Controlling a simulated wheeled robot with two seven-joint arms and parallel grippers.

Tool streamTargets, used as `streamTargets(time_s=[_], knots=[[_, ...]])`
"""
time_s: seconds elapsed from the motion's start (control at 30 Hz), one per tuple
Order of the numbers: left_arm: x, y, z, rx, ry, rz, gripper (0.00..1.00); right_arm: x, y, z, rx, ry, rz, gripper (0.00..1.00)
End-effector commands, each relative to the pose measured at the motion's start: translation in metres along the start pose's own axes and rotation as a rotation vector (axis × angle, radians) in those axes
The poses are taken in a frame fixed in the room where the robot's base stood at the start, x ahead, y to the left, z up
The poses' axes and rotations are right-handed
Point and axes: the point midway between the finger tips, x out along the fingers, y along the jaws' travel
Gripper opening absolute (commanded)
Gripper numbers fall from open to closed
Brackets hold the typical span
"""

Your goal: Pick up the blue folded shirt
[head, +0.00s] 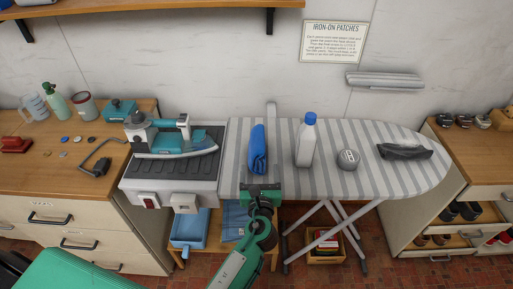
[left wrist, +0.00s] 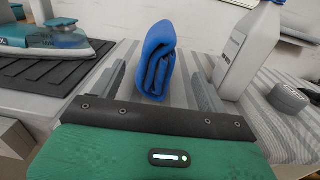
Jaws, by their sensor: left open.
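The blue folded shirt (head: 258,149) lies on the striped ironing board (head: 355,185), left of a white bottle. In the left wrist view the shirt (left wrist: 156,60) shows its folded end facing me, ahead of and between my two fingers. My left gripper (head: 260,187) is at the front edge of the board, just short of the shirt. In the left wrist view my left gripper (left wrist: 160,84) is open, with one finger on each side and nothing held. My right gripper is not in view.
The white bottle (head: 306,142) with a blue cap stands close right of the shirt. A round grey object (head: 348,159) and a dark cloth (head: 404,151) lie farther right. A teal iron (head: 175,138) rests on its station to the left.

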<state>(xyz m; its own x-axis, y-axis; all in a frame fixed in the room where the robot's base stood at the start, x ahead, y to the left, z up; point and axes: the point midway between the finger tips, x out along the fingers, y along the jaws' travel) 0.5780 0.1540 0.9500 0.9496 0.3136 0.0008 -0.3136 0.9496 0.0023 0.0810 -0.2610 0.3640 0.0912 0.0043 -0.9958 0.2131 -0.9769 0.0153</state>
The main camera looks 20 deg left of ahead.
Motion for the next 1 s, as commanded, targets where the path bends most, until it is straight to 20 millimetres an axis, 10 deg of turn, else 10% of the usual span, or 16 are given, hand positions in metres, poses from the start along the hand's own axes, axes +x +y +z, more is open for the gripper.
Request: streamTargets(time_s=[0.63,1.0], knots=[[0.076,0.008,0.005,-0.001,0.001,0.001,0.76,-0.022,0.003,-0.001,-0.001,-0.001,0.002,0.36],[0.085,0.009,0.003,-0.003,0.001,0.001,0.72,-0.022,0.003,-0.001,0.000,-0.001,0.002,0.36]])
